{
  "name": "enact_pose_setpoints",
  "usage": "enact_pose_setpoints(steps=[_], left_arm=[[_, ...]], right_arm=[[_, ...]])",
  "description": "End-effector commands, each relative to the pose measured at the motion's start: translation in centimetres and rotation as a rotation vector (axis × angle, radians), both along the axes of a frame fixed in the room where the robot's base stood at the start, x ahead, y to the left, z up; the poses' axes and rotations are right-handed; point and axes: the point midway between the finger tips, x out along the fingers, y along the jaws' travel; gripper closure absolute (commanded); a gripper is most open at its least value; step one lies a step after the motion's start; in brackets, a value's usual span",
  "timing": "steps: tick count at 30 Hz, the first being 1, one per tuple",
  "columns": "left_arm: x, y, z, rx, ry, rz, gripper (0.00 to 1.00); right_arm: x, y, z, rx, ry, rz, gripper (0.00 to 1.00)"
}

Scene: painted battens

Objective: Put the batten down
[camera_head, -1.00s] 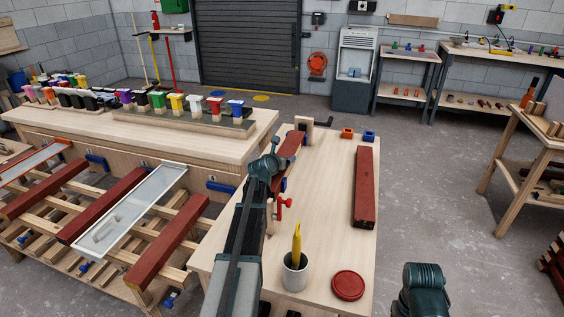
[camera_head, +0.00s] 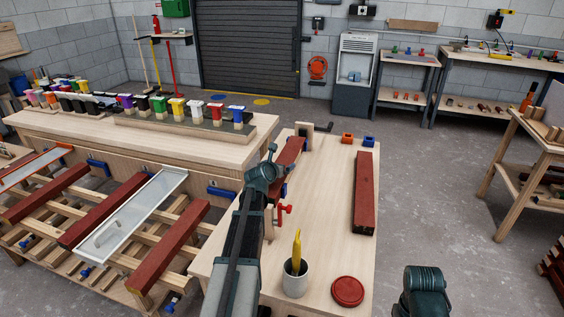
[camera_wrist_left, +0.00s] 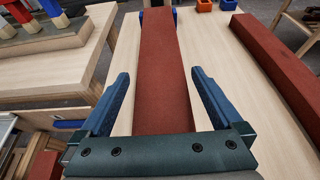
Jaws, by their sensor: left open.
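A red-brown batten (camera_head: 289,152) lies lengthwise along the left side of the pale work table (camera_head: 325,215), partly hidden by my left arm in the head view. In the left wrist view the batten (camera_wrist_left: 165,70) runs away from me between the blue fingers of my left gripper (camera_wrist_left: 160,76). The fingers are open, with a gap showing on each side of the batten. A second red-brown batten (camera_head: 364,193) lies on the right side of the same table. Part of my right arm shows at the lower right; its gripper is out of view.
A grey cup (camera_head: 295,281) with a yellow tool and a red round lid (camera_head: 348,291) stand near the front. A red clamp (camera_head: 284,211) and a wooden block (camera_head: 304,134) are by the batten. Orange and blue blocks sit at the back. The table's middle is clear.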

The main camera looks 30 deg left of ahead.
Motion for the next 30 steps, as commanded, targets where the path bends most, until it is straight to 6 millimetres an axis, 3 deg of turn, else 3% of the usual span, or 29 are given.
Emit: enact_pose_setpoints(steps=[6,12,30], left_arm=[[-4.6,-1.2,2.2,-0.001,0.001,0.000,0.00],[-7.5,-1.9,3.4,-0.001,0.000,0.000,0.00],[-8.0,-2.0,3.4,0.001,0.000,-0.002,0.00]], right_arm=[[0.0,0.0,2.2,0.000,0.000,0.000,0.41],[0.0,0.0,3.4,0.000,0.000,0.000,0.41],[0.0,0.0,3.4,0.000,0.000,0.000,0.41]])
